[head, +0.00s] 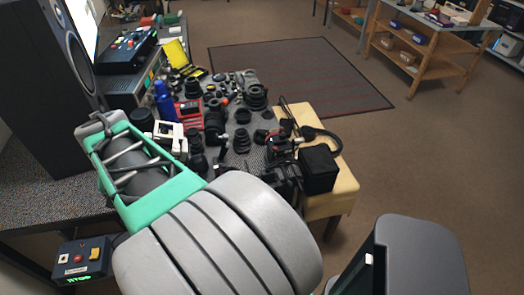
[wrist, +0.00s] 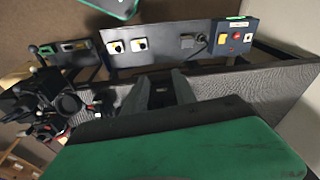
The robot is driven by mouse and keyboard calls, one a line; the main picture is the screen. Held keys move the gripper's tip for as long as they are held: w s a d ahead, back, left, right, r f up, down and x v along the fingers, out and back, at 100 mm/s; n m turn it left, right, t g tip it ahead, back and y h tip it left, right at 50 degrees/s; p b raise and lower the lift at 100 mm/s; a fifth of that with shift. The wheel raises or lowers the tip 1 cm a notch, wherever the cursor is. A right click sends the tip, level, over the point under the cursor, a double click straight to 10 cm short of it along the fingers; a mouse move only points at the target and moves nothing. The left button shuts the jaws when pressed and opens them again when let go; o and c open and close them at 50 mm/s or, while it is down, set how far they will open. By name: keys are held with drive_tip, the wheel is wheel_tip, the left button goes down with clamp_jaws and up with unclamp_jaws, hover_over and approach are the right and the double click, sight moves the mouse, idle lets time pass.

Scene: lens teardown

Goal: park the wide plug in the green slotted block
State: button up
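My gripper (wrist: 160,92) shows in the wrist view as two grey fingers standing apart with a gap between them. In the head view my arm hides the fingers. I cannot pick out the wide plug among the many black parts. I cannot make out the green slotted block for certain; a small green item (head: 171,19) lies beside a red one at the far end of the bench, too small to identify.
Black lens parts (head: 242,140) crowd the mat, with a blue bottle (head: 165,101), red box (head: 189,111), yellow case (head: 178,55) and black cube (head: 319,168) around. A speaker (head: 45,80) stands left. A button box (head: 82,258) hangs at the bench front.

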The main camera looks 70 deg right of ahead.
drive_tip(key=s+d+m+g+p, duration=0.1)
drive_tip(key=s+d+m, duration=0.35)
drive_tip(key=d, duration=0.25)
drive_tip(key=s+d+m+p, duration=0.1)
drive_tip(key=s+d+m, duration=0.2)
drive_tip(key=d+m, duration=0.35)
drive_tip(key=m+g+y+p, duration=0.1)
drive_tip(key=m+p, duration=0.1)
drive_tip(key=m, duration=0.6)
hover_over(268, 171)
drive_tip(key=shift+w+f, duration=0.25)
drive_tip(key=shift+f, duration=0.65)
drive_tip(key=shift+s+f+m, duration=0.2)
drive_tip(key=shift+s+m, duration=0.15)
drive_tip(key=shift+m, duration=0.05)
wheel_tip(268, 171, down, 8)
drive_tip(key=shift+w+r, duration=0.1)
drive_tip(key=shift+r, duration=0.15)
clamp_jaws()
drive_tip(key=shift+c, duration=1.5)
unclamp_jaws()
clamp_jaws()
